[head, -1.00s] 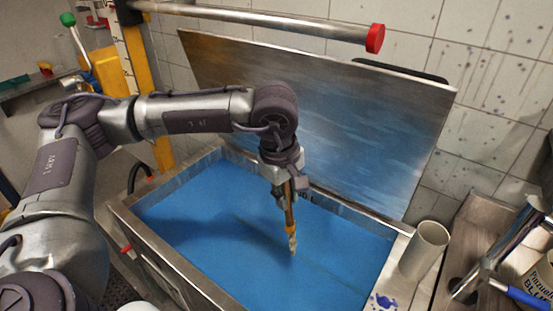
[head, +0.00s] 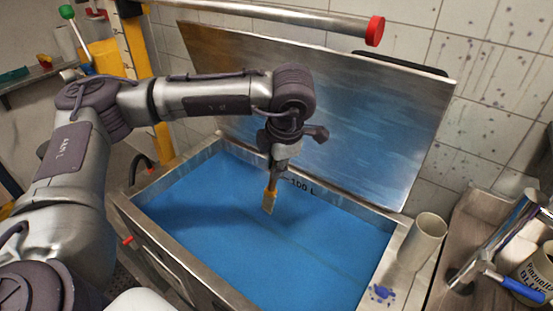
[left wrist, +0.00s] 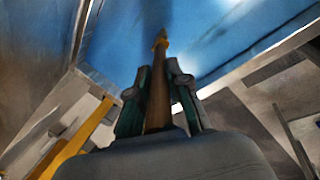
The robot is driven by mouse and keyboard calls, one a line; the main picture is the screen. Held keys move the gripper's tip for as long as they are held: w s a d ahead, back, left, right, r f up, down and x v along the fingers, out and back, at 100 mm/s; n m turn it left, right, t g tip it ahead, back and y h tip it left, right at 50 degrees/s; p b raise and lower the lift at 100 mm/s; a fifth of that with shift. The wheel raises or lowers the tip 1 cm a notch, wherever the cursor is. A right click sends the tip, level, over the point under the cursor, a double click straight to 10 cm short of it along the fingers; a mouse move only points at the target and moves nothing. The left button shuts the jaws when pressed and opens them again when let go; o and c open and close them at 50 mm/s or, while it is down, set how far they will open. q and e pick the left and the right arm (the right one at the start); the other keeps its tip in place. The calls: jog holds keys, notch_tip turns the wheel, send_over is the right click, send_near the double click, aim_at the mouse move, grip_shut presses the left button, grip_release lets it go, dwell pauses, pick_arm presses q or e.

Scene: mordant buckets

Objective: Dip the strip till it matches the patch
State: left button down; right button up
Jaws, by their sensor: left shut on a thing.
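My left gripper (head: 279,158) is shut on a brown rod-like holder, which also shows in the left wrist view (left wrist: 157,105) between the fingers (left wrist: 157,80). An orange clip (head: 270,190) at the holder's lower end carries a pale tan strip (head: 268,207), hanging slightly tilted. The strip is over the blue liquid (head: 320,250) in an open metal vat; I cannot tell whether its tip touches the liquid. A small dark-blue patch (head: 382,293) marks the pale ledge at the vat's right. My right gripper is out of view.
The vat's metal lid (head: 370,130) stands raised behind it. A horizontal bar with a red cap (head: 375,30) runs above. A beige cup (head: 422,240) stands right of the vat. A tap with a blue lever (head: 515,288) and a labelled can (head: 538,270) are farther right.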

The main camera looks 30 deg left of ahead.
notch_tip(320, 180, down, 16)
jog(key=b, duration=1.5)
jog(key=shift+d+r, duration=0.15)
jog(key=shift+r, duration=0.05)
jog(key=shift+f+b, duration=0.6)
jog(key=shift+b, duration=0.1)
